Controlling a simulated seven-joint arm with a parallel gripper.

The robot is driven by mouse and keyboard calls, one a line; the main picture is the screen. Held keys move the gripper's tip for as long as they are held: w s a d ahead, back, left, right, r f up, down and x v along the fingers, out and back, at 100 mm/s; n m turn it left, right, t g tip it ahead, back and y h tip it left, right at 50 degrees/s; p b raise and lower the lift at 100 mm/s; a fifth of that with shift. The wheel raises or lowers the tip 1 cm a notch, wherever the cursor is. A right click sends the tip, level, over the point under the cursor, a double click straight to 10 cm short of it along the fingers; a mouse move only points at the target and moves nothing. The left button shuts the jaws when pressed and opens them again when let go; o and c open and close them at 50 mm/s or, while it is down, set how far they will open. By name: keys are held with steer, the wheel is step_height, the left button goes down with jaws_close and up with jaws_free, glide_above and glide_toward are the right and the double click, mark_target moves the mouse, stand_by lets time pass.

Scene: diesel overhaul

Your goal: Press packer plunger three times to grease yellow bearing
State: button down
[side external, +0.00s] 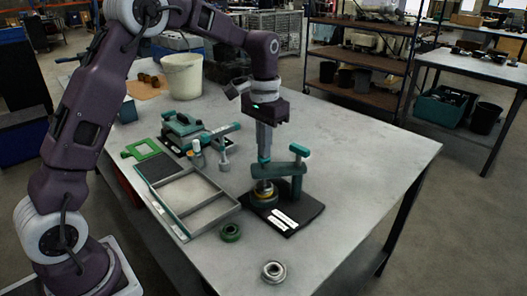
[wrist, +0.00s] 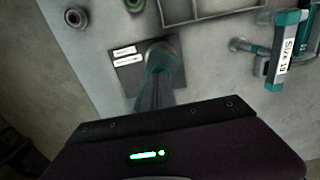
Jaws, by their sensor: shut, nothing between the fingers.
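The bearing packer stands on a dark base plate (side external: 290,213) with two white labels; the plate also shows in the wrist view (wrist: 128,75). Its teal post and arm (side external: 298,160) rise at the right of the plate. The yellow bearing (side external: 263,194) sits low in the packer, mostly hidden under the pressing parts. My gripper (side external: 264,158) points straight down above the packer with its fingers shut and empty. Its tip is at or just above the plunger; I cannot tell if they touch. In the wrist view my gripper (wrist: 155,98) hides much of the packer.
A green ring (side external: 230,231) and a metal bearing (side external: 273,271) lie near the front edge. A divided tray (side external: 212,208) is left of the packer. Green tools (side external: 182,126) and a white bucket (side external: 183,76) stand behind. The table's right side is clear.

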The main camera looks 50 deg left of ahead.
steer(key=shift+r, duration=1.5)
steer(key=shift+r, duration=2.5)
steer(key=shift+r, duration=2)
